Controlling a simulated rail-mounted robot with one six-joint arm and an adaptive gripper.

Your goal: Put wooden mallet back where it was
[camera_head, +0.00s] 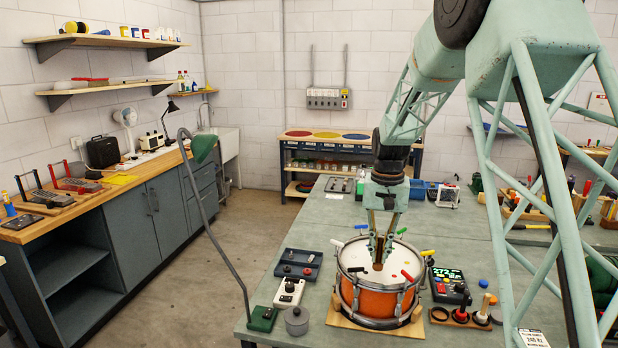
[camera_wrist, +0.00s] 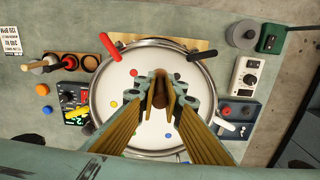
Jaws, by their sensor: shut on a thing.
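My gripper (camera_head: 377,258) is shut over the middle of the drum's white skin. Between its fingers in the wrist view is a small brown round thing (camera_wrist: 160,94), seen nearly end-on; it looks like the wooden mallet, mostly hidden by the fingers. The orange drum (camera_head: 370,300) stands on a wooden base. A small wooden rack (camera_head: 459,321) stands right of the drum, with one empty-looking dark ring (camera_head: 440,313) at its left end, beside a red-topped tool and a pale-handled tool. The rack also shows at upper left in the wrist view (camera_wrist: 62,62).
Coloured rim keys, red (camera_head: 407,275), black and others, stick out around the drum. Left of the drum are a dark tray (camera_head: 299,263), a white box (camera_head: 289,292) and a green lamp base (camera_head: 263,318).

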